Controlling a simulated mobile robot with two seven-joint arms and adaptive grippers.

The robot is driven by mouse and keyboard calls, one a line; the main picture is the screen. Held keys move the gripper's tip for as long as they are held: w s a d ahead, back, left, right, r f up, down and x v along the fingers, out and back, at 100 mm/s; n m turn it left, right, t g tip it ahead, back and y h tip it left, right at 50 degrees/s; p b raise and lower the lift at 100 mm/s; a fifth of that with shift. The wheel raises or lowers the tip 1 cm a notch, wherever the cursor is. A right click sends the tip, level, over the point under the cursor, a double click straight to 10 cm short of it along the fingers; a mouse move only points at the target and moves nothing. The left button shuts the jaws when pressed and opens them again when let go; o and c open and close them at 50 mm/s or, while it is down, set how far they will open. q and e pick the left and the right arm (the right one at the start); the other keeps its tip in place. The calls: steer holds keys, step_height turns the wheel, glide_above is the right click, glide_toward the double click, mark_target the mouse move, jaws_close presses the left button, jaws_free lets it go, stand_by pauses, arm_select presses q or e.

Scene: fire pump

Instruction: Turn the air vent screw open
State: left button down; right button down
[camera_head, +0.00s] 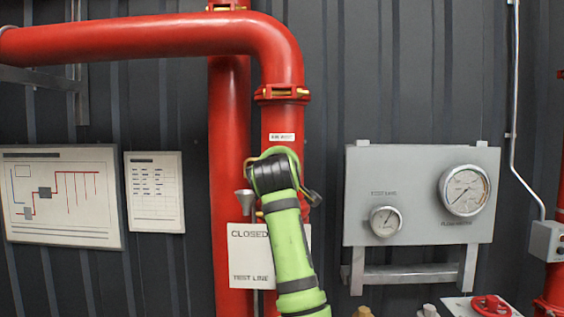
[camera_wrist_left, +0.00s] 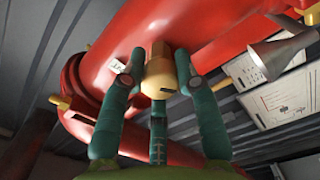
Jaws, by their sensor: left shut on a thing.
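The air vent screw (camera_wrist_left: 158,82) is a brass, slotted plug on the side of the red pipe (camera_wrist_left: 205,30) in the left wrist view. My left gripper (camera_wrist_left: 160,70) has its dark green fingers around the screw, shut on it. In the head view my green left arm rises from the bottom to the red vertical pipe (camera_head: 283,125). My black wrist covers the screw there, just below a small white label (camera_head: 282,137). My right gripper is in neither view.
A grey funnel (camera_head: 245,200) sits just left of my wrist. A white "CLOSED / TEST LINE" sign (camera_head: 248,255) hangs behind my forearm. A grey gauge panel (camera_head: 420,160) stands to the right. A red handwheel (camera_head: 490,305) is at the lower right.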

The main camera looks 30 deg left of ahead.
arm_select(q)
steer(key=shift+s+r, duration=0.15)
steer(key=shift+r, duration=0.1)
steer(key=c, duration=0.9)
jaws_free()
steer(key=shift+a, duration=0.1)
steer(key=shift+f, duration=0.1)
steer(key=v, duration=1.2)
steer(key=shift+f, duration=0.1)
